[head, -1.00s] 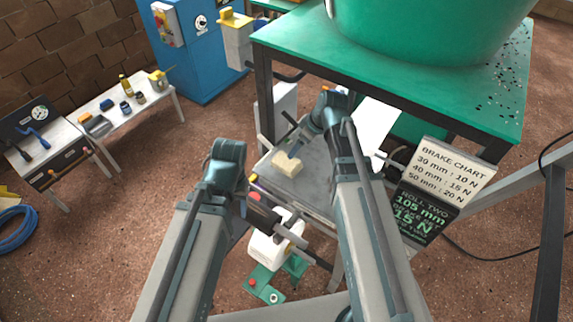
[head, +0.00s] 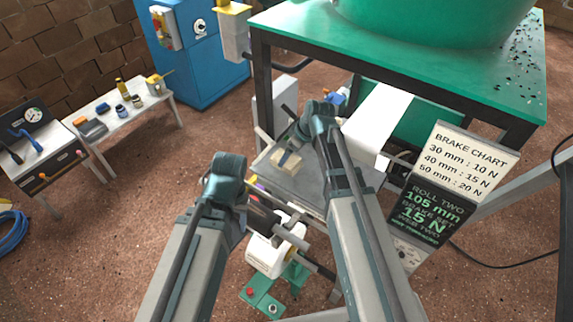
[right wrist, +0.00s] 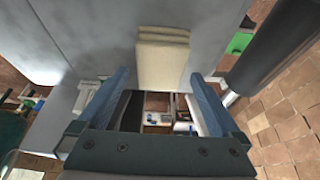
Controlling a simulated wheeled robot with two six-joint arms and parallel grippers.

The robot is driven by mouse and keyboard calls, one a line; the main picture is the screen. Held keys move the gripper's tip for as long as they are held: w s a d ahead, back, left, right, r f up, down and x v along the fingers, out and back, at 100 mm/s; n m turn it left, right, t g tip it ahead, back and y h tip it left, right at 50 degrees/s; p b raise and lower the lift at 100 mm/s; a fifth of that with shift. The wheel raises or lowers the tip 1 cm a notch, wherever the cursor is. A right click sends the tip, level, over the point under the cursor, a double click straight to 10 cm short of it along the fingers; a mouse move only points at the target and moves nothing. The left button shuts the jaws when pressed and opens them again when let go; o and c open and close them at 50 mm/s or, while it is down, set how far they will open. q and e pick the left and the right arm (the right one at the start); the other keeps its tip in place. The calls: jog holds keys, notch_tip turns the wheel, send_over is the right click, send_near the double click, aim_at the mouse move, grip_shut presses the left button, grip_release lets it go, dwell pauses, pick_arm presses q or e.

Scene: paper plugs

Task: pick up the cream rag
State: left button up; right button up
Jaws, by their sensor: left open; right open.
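The cream rag (head: 284,162) is a small folded pad lying on a grey flat top in the middle of the head view. It also shows in the right wrist view (right wrist: 163,55), just beyond the fingertips. My right gripper (head: 288,154) is over the rag and hides part of it. In the right wrist view my right gripper (right wrist: 160,76) is open, with its two blue fingers apart and the rag's near edge between their tips. Whether they touch it I cannot tell. My left gripper (head: 306,243) is open and empty, low, near a white roll.
The grey top (head: 325,190) has bare room right of the rag. A white roll (head: 265,258) is below it. A green table (head: 440,75) stands behind. A brake chart sign (head: 450,185) is at right. A white bench (head: 128,110) with small items is far left.

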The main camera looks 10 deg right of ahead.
pick_arm(q)
jog(key=shift+f+b, duration=1.3)
jog(key=shift+f, duration=0.45)
pick_arm(e)
jog(key=shift+x, duration=1.95)
pick_arm(q)
jog(key=shift+f, duration=0.15)
pick_arm(e)
jog(key=c, duration=1.1)
jog(key=shift+c, duration=0.2)
jog(key=shift+a+r+p, duration=0.1)
jog(key=shift+r+p, duration=0.45)
jog(key=shift+r, duration=0.1)
notch_tip(320, 180, up, 3)
jog(key=p, duration=0.3)
pick_arm(q)
notch_tip(320, 180, up, 4)
jog(key=shift+f+b, duration=0.1)
jog(key=shift+b, duration=0.2)
pick_arm(e)
jog(key=s+d, duration=1.2)
jog(key=s, duration=0.1)
jog(key=shift+s+d+f, duration=0.15)
jog(key=shift+f, duration=0.15)
